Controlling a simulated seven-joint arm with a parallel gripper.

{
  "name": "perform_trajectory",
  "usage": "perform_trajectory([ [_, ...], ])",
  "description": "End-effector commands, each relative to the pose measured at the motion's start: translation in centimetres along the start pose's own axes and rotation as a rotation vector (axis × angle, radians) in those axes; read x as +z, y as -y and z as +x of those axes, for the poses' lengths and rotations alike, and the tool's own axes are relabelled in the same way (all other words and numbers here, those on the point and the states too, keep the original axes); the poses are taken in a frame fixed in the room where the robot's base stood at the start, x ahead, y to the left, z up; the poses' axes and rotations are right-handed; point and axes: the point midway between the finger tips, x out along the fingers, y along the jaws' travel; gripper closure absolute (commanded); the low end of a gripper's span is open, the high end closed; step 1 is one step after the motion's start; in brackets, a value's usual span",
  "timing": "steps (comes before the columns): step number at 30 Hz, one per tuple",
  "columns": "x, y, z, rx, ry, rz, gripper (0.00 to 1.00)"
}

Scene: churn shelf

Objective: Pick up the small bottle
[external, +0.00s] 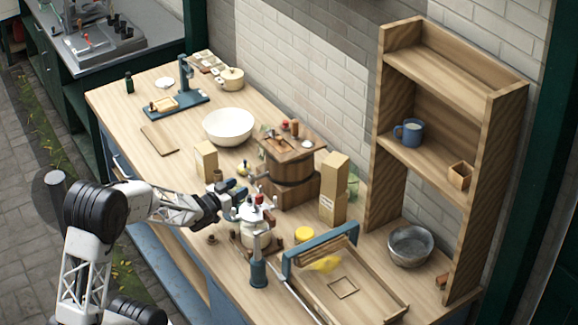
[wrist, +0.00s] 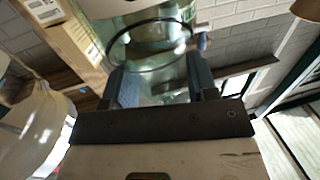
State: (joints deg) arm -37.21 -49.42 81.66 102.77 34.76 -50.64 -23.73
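A small dark bottle (external: 129,83) stands upright near the far left end of the wooden bench in the external view. It is the only thing there that clearly looks like a small bottle. My gripper (external: 240,190) is far from it, over the middle front of the bench beside a cluttered stand. In the wrist view my gripper's fingers (wrist: 160,88) are apart. A clear greenish glass vessel (wrist: 150,45) shows beyond and between them; I cannot tell whether they touch it. The bottle is not recognisable in the wrist view.
A white bowl (external: 229,126), a wooden tub (external: 288,185) and a tall carton (external: 333,190) stand along the bench. A blue-ended tray (external: 350,285) lies at the front right. A tall shelf (external: 387,105) holds a blue mug (external: 410,132). Several small items crowd the gripper.

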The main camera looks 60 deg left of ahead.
Motion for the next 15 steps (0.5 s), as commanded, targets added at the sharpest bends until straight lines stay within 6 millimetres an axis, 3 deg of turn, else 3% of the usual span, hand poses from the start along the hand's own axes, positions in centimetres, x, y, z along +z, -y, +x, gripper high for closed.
perform_trajectory([
  [1, 0.01, 0.0, 0.0, 0.0, 0.0, 0.0, 0.63],
  [6, 0.01, 0.0, -0.01, 0.0, 0.0, 0.0, 0.89],
  [15, -0.15, 0.01, 0.0, 0.0, 0.0, 0.0, 0.9],
])
